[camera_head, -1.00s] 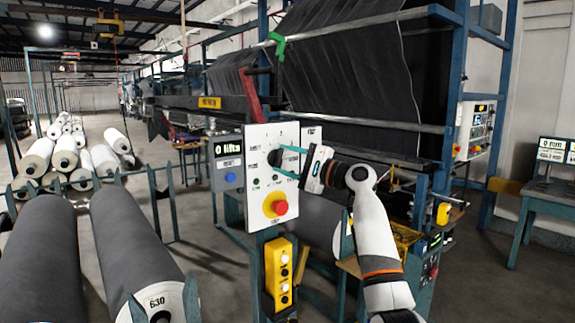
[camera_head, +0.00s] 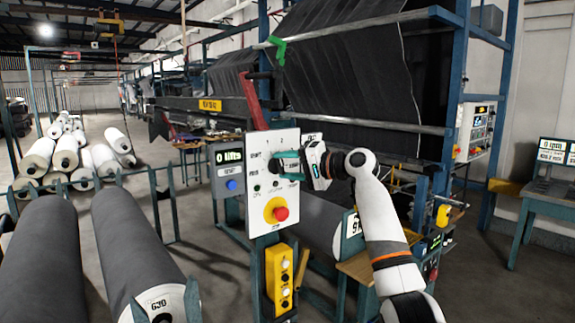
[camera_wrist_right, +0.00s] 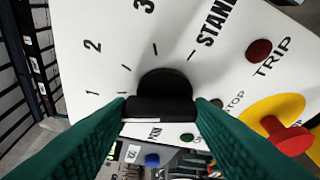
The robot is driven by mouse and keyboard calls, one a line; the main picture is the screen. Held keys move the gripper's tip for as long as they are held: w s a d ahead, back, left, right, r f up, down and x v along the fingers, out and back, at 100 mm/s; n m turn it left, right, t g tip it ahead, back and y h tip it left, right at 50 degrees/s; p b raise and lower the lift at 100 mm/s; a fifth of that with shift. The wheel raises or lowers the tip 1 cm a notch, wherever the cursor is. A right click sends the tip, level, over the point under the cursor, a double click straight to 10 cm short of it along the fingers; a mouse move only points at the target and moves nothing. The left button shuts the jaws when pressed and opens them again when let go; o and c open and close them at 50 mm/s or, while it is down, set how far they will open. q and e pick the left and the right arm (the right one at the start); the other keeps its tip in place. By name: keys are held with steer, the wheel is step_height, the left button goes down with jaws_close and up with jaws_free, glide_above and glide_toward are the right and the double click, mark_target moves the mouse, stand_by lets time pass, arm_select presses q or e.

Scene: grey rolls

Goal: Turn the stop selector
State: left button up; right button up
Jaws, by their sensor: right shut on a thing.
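The stop selector is a black knob (camera_wrist_right: 163,88) on a white control panel (camera_head: 262,222); its dial is marked 1, 2, 3 and STAND in the right wrist view. My right gripper (camera_head: 284,163) reaches the panel from the right. Its green fingers (camera_wrist_right: 160,112) lie on either side of the knob's raised grip and are shut on it. In the head view the fingers hide most of the knob. My left gripper is in neither view.
A red push button on a yellow disc (camera_head: 276,210) sits low on the panel, close below my fingers. A grey display box (camera_head: 229,178) adjoins on the left. A yellow button box (camera_head: 279,277) hangs below. Grey rolls (camera_head: 52,258) lie at the left.

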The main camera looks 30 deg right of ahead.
steer(key=shift+f, duration=0.1)
stand_by(0.4)
steer(key=o, duration=1)
steer(key=shift+s+d+b, duration=0.25)
steer(key=shift+s+b, duration=0.05)
steer(key=shift+s, duration=0.15)
steer(key=b+v, duration=0.4)
steer(key=v, duration=0.7)
